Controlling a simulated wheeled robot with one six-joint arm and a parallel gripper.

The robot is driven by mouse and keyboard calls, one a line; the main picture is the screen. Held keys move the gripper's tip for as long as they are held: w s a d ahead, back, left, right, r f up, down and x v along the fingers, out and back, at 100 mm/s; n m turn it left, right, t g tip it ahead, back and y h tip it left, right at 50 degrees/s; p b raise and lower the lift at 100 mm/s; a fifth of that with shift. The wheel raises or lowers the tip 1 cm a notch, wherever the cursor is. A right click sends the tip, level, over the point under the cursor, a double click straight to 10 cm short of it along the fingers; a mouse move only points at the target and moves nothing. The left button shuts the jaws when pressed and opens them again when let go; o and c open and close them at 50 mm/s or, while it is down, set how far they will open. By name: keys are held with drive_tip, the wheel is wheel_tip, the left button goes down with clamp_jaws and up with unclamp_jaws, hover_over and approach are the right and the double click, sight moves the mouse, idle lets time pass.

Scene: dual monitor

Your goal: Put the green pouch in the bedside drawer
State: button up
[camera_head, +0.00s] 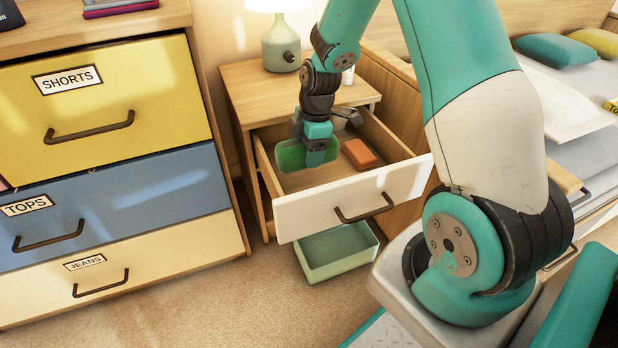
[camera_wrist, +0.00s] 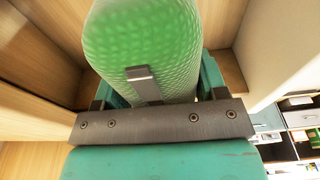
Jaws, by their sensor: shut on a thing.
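The green pouch (camera_head: 291,155) is held by my gripper (camera_head: 318,155), which is shut on it. In the head view the pouch is at the left part of the open bedside drawer (camera_head: 345,199), at or just inside its left side. I cannot tell whether it touches the drawer floor. In the wrist view the pouch (camera_wrist: 145,45) fills the top middle, with a textured green surface and a small grey tab. The gripper (camera_wrist: 155,95) shows below and beside it, and drawer walls show on both sides.
An orange-brown item (camera_head: 358,154) and a grey item (camera_head: 347,117) lie in the drawer. A lamp (camera_head: 280,42) stands on the nightstand (camera_head: 248,85). A green bin (camera_head: 337,253) sits on the floor below. A dresser (camera_head: 110,150) stands at left, a bed (camera_head: 590,130) at right.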

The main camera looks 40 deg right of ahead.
wheel_tip(320, 180, down, 7)
drive_tip(key=shift+r+b, duration=0.1)
drive_tip(key=shift+b, duration=1)
drive_tip(key=shift+r, duration=0.1)
drive_tip(key=o, duration=1)
